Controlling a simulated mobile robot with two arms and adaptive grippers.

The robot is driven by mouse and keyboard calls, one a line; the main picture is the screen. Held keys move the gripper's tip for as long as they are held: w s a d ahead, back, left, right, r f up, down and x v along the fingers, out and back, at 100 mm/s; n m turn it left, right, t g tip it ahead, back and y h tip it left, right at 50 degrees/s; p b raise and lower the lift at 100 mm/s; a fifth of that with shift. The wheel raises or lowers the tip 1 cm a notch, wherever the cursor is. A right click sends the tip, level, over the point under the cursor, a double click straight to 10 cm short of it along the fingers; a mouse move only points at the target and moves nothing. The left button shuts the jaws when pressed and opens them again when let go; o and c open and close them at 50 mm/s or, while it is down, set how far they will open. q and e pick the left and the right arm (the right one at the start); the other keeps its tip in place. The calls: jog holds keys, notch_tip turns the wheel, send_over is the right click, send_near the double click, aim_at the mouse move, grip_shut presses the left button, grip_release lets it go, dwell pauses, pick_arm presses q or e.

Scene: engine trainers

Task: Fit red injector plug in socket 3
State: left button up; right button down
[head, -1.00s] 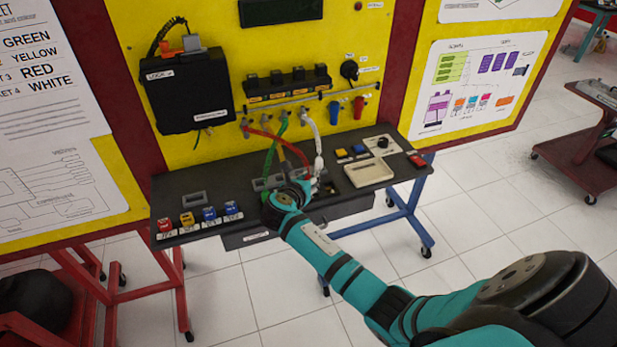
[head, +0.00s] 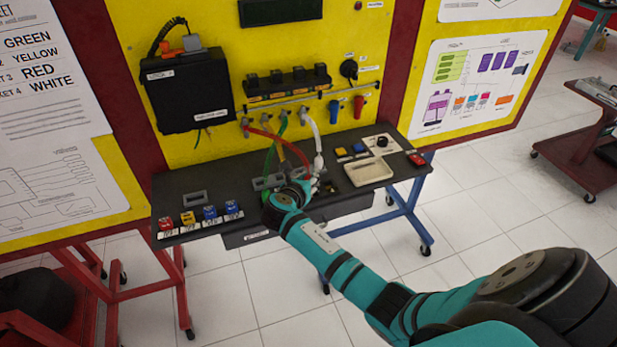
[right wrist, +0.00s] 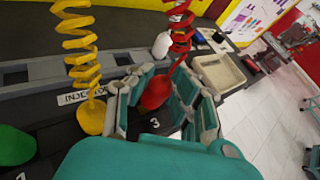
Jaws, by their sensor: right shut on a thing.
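In the right wrist view the red injector plug (right wrist: 156,92) hangs from a coiled red cord (right wrist: 180,28). My right gripper (right wrist: 158,88) is shut on this plug, with a finger on each side. The plug is just behind a white "3" label (right wrist: 155,123) on the dark bench top. Socket 3 itself is hidden, and I cannot tell whether the plug touches it. In the head view my right gripper (head: 303,186) is low over the middle of the bench (head: 195,180), mostly hidden by my wrist. My left gripper is not in view.
A yellow plug (right wrist: 91,117) and a green plug (right wrist: 15,145) stand to the left in the right wrist view. A white plug (right wrist: 161,45) is behind. A beige tray (head: 367,171) lies right of the gripper. Several coloured blocks (head: 209,213) line the bench's left front.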

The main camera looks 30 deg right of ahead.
jog(key=shift+f+b, duration=0.3)
jog(key=shift+f, duration=0.45)
jog(key=c, duration=1.5)
grip_release()
jog(key=shift+o, duration=0.2)
jog(key=shift+r, duration=0.1)
jog(key=a+r+p, duration=0.1)
jog(key=s+a+p, duration=0.1)
jog(key=p, duration=0.1)
jog(key=shift+s+r+p, duration=0.2)
jog(key=shift+r+p, duration=0.1)
jog(key=shift+r, duration=0.1)
jog(key=shift+p+v, duration=0.85)
jog(key=shift+p, duration=0.1)
jog(key=shift+r, duration=0.1)
